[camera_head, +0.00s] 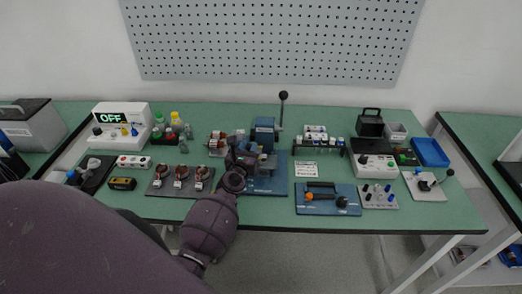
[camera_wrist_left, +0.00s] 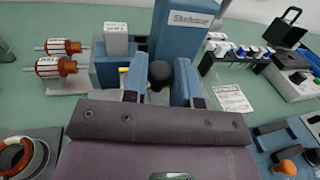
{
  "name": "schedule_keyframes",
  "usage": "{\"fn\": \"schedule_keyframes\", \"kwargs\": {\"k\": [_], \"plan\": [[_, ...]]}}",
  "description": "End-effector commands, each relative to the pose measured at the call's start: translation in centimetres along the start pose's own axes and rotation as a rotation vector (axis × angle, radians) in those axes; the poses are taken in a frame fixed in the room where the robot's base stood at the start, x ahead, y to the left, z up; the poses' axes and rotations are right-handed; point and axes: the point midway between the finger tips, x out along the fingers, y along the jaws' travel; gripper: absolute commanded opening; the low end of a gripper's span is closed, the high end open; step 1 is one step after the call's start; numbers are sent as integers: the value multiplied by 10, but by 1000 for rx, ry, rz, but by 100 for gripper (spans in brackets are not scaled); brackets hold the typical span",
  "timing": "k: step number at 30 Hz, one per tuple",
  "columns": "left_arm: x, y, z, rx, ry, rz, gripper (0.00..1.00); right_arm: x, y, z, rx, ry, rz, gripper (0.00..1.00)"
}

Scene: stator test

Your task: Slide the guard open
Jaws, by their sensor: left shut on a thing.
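The blue bench press (camera_head: 264,128) stands on a blue base plate (camera_head: 280,185) at the middle of the table. Its blue column (camera_wrist_left: 183,35) with a white label rises just beyond my gripper in the left wrist view. My left gripper (camera_head: 250,158) is at the press's front left. Its two blue fingers (camera_wrist_left: 160,82) are shut on a dark round knob (camera_wrist_left: 160,70). The knob's lower part is hidden by the gripper. I cannot make out the guard's panel, nor how far open it stands. My right gripper is not in view.
A lever with a black ball (camera_head: 283,96) stands up behind the press. Coils on a dark tray (camera_head: 170,192) lie left of my forearm. A rack of small parts (camera_head: 318,141) and a blue plate with an orange knob (camera_head: 330,207) are to the right.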

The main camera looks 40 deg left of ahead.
Motion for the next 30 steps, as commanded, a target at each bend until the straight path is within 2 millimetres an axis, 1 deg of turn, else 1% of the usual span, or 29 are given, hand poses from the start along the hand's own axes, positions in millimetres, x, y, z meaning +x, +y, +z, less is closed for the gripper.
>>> {"fn": "schedule_keyframes", "kwargs": {"k": [1,3,6,9,16,17,21,22,30], "plan": [[-3,14,-2,4,-1,3,0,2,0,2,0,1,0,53],[-6,27,-2,3,0,2,0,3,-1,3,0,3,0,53],[-9,39,-1,2,0,1,0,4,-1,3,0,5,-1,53],[-10,43,0,1,0,0,0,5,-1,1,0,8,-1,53],[-10,44,0,1,0,3,0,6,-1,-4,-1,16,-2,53],[-10,44,0,1,0,3,28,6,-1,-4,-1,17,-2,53],[-10,44,0,1,0,3,49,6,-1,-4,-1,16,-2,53],[-10,44,0,1,0,2,52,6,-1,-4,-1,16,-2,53],[-10,42,0,1,0,0,52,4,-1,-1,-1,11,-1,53]]}}
